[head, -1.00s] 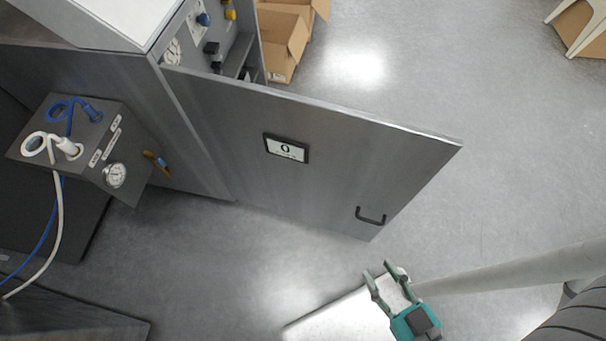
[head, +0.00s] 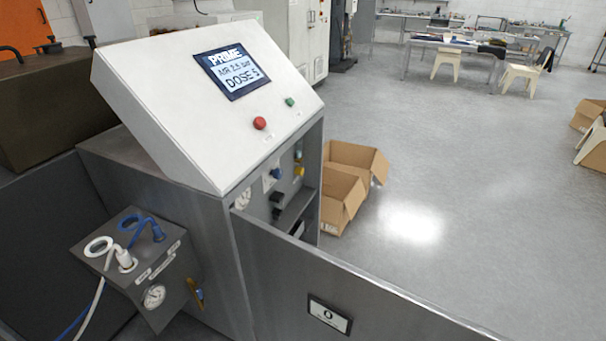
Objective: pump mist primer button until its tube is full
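The washer cabinet (head: 150,160) stands at the left with a sloped white panel on top. Its screen (head: 232,72) reads "PRIME", an "AIR 2.5" line and "DOSE S" or "DOSE 5". A red button (head: 260,123) and a green button (head: 290,102) sit below the screen. Inside the open cabinet, blue (head: 276,173) and yellow (head: 299,171) fittings and dark parts (head: 278,204) show small. I cannot tell which is the mist primer button, and its tube is not clearly visible. My gripper is out of view.
The open cabinet door (head: 380,310) reaches across the lower right. A side box (head: 140,265) carries blue and white tubes and a gauge (head: 154,296). Cardboard boxes (head: 345,190) stand behind the door.

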